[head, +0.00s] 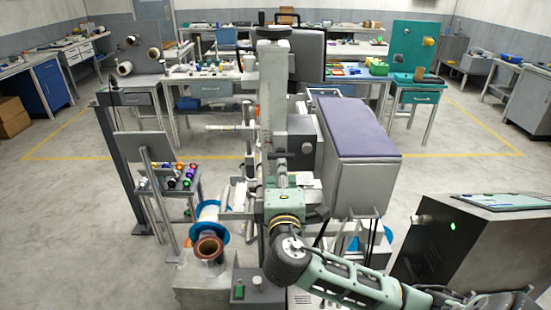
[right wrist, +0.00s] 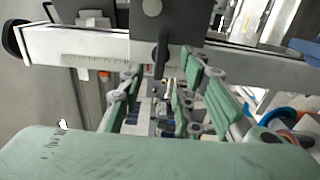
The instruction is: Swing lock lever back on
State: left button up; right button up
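In the right wrist view a short black lever (right wrist: 160,58) hangs down from a dark block (right wrist: 178,18) on a pale ruled rail (right wrist: 85,48). I take it to be the lock lever. My right gripper (right wrist: 160,68) is open, with one green finger on each side of the lever in the picture. I cannot tell whether either finger touches it. In the head view my right arm comes in from the lower right and its wrist is at the machine's grey column (head: 273,85); the fingers are mostly hidden there. My left gripper is not in view.
A grey box with a purple top (head: 355,127) stands close right of the column. A blue-rimmed reel (head: 208,213) and a copper-coloured roll (head: 209,248) are at lower left. A dark cabinet (head: 450,250) stands at right. Open floor lies to the left.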

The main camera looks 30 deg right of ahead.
aim_at(281, 155)
jog(key=p+x, duration=0.1)
jog(key=x, duration=0.5)
jog(key=shift+p, duration=0.4)
jog(key=shift+c, duration=0.3)
jog(key=shift+f, duration=0.1)
grip_shut()
